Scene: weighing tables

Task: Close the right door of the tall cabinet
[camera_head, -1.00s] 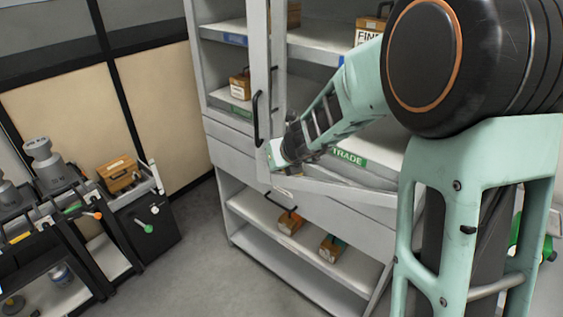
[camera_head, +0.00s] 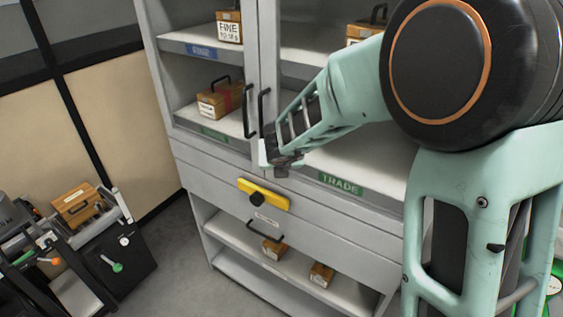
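The tall grey cabinet (camera_head: 160,112) fills the middle of the view. Its right door (camera_head: 267,50) is a framed door with a dark vertical handle (camera_head: 262,112); it looks shut or very nearly shut, its edge beside the left door (camera_head: 252,45). The left door's handle (camera_head: 247,110) stands close to the right one. My gripper (camera_head: 278,160) is at the lower left corner of the right door, apparently against or just in front of it. The fingertips are small and partly hidden by my arm, so their opening is unclear. My arm covers much of the right door.
Wooden boxes (camera_head: 218,100) stand on the shelves inside. A dark cart (camera_head: 125,258) with a wooden box is at the left. The floor between is clear.

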